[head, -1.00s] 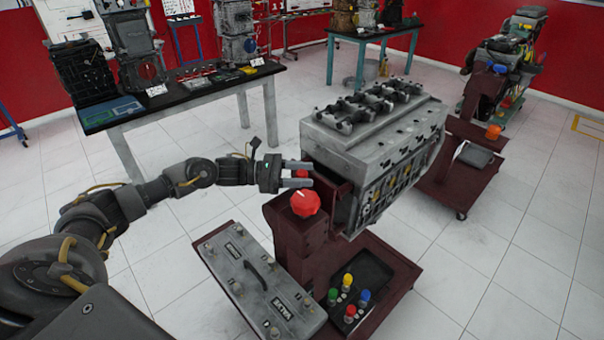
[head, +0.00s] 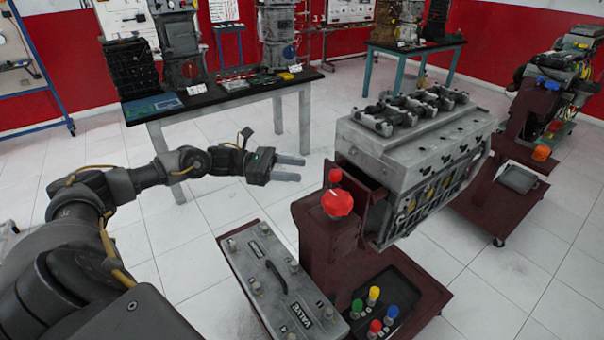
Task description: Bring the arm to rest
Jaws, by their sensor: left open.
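My left arm (head: 95,195) reaches in from the left, bent and stretched forward above the floor. Its gripper (head: 288,168) is open and empty, with its two fingers pointing right. The gripper is in the air, apart from the engine trainer (head: 420,140), to the left of its red knob (head: 337,203) and a smaller red part (head: 335,176) beside it. My right gripper does not show.
A grey case labelled VALVE (head: 285,285) lies on the trainer's dark red stand (head: 325,245), near coloured knobs (head: 375,318). A black-topped table (head: 222,101) with engine parts stands behind. Another trainer (head: 545,110) stands at right. Open tiled floor lies between.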

